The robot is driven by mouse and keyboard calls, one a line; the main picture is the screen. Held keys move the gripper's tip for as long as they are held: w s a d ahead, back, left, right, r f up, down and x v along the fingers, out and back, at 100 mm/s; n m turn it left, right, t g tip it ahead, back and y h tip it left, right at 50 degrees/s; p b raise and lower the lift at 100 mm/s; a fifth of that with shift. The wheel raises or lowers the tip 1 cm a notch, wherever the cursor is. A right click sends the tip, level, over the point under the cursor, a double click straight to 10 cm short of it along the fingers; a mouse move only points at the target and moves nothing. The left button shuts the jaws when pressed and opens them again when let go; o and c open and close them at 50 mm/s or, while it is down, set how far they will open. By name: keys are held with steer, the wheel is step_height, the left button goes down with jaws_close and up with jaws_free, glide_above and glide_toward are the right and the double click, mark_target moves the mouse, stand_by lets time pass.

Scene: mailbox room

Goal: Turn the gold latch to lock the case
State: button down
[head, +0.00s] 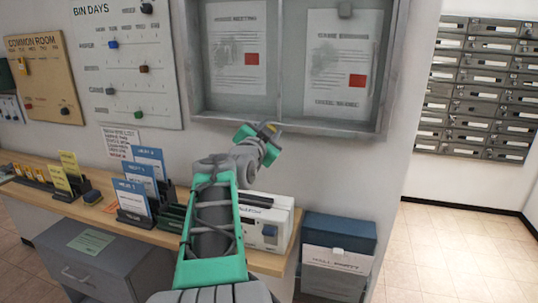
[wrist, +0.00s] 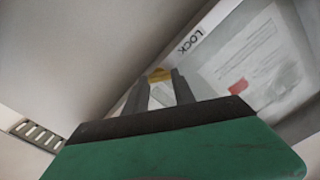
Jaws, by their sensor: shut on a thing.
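The case (head: 385,60) is a grey wall-mounted notice case with two papers behind its front. The gold latch (wrist: 160,74) shows between my fingertips in the wrist view, at the case's edge beside a white label reading LOCK (wrist: 190,41). My gripper (wrist: 160,80) is shut on the latch, one dark finger on each side of it. In the head view my gripper (head: 267,130) is at the case's lower frame, left of its middle; a small yellow spot shows there. The fingers hide part of the latch, and I cannot tell its exact angle.
Grey mailboxes (head: 480,90) hang at the far right above open tiled floor.

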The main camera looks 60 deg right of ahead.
steer(key=shift+s+f+m+b, duration=0.1)
steer(key=shift+f+m+b, duration=0.05)
steer(key=shift+m+b, duration=3.2)
steer(key=shift+f+m+b, duration=0.1)
steer(key=shift+m+b, duration=2.05)
steer(key=shift+b, duration=2.3)
steer(key=shift+r, duration=0.1)
steer(key=c, duration=1)
jaws_free()
steer(key=shift+c, duration=0.2)
steer(key=s+a, duration=0.1)
steer(key=a, duration=0.6)
steer(key=shift+s+a+b, duration=0.15)
steer(key=shift+a+b, duration=0.2)
